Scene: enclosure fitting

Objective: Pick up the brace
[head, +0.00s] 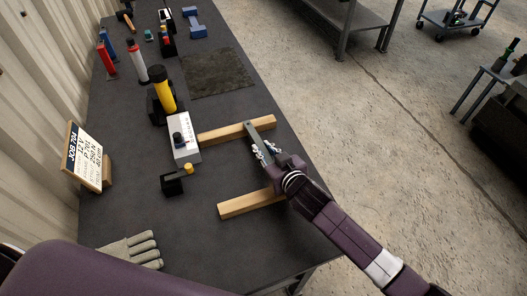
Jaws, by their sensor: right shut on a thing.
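The brace, a flat grey-green bar (255,136), extends from my right gripper (266,151) toward the far wooden block. My right arm comes in from the lower right, and its gripper is shut on the brace. The near part of the brace is hidden by the gripper. I cannot tell whether the brace rests on the blocks or is slightly above them. My left gripper is not in view.
Two wooden blocks, far (232,132) and near (248,203), lie on the dark table (200,220). A white-topped box (184,140), yellow cylinder (163,92), job sign (84,157) and glove (130,250) lie to the left. A dark mat (216,73) lies farther back.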

